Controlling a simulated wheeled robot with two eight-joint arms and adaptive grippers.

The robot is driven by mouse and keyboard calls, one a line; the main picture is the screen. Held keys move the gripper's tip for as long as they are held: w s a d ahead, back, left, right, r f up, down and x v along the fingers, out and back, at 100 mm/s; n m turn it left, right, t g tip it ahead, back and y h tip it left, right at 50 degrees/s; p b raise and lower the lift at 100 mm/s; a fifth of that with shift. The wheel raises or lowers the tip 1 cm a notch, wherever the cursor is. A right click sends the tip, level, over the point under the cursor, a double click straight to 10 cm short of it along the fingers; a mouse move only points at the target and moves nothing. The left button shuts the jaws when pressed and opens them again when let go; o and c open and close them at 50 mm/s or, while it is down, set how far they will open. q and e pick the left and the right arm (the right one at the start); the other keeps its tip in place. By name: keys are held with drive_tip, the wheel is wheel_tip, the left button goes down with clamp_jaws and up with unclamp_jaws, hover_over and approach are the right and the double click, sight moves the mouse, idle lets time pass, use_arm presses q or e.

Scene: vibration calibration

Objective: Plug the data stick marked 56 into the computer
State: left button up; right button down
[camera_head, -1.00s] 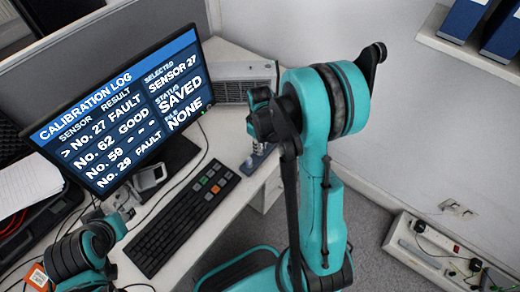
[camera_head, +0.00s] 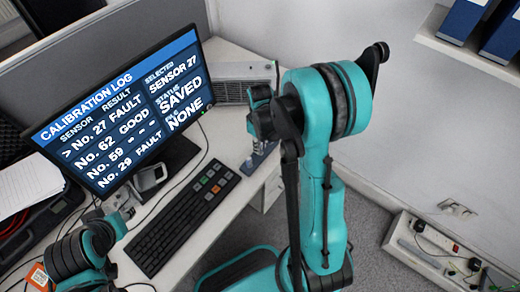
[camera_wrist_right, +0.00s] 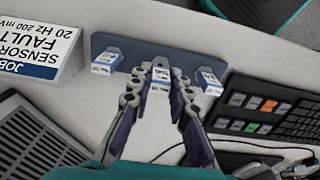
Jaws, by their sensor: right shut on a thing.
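My right gripper (camera_wrist_right: 160,78) is shut on a small white and blue data stick (camera_wrist_right: 160,88), the middle one of three in the right wrist view. The stick is at the dark blue holder plate (camera_wrist_right: 135,50); I cannot tell whether it is clear of it. One stick (camera_wrist_right: 107,61) is to its left and another (camera_wrist_right: 209,83) to its right. Their numbers are too small to read. In the head view my right gripper (camera_head: 259,146) is over the desk's right edge. My left gripper (camera_head: 124,206) is partly visible near the monitor; its jaws are unclear. A grey vented box (camera_head: 243,83), possibly the computer, stands behind.
The monitor (camera_head: 125,110) shows a calibration log with sensor 27 selected, fault, saved. A black keyboard (camera_head: 180,225) lies in front of it. A sign (camera_wrist_right: 38,45) reads sensor fault, 20 Hz 200 mV. Cables cross the desk. A power strip (camera_head: 440,252) is at lower right.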

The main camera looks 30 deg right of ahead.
drive_tip(key=shift+r+p, duration=1.1)
drive_tip(key=shift+r, duration=0.6)
drive_tip(key=w+d+r+n+p, duration=0.3)
drive_tip(key=w+d+r+p, duration=0.15)
drive_tip(key=w, duration=0.55)
drive_tip(key=w+d+r+n+p, duration=0.2)
drive_tip(key=w+d+r+p, duration=0.15)
drive_tip(key=w+r, duration=0.4)
wheel_tip(320, 180, up, 3)
drive_tip(key=n+p, duration=0.3)
drive_tip(key=p, duration=0.3)
hover_over(251, 68)
drive_tip(key=shift+s+a+r, duration=0.1)
wheel_tip(251, 68, down, 2)
drive_tip(key=shift+b, duration=0.55)
drive_tip(key=shift+f+b, duration=0.45)
drive_tip(key=shift+f, duration=0.4)
drive_tip(key=shift+f+b, duration=0.6)
drive_tip(key=shift+f, duration=0.35)
idle(0.6)
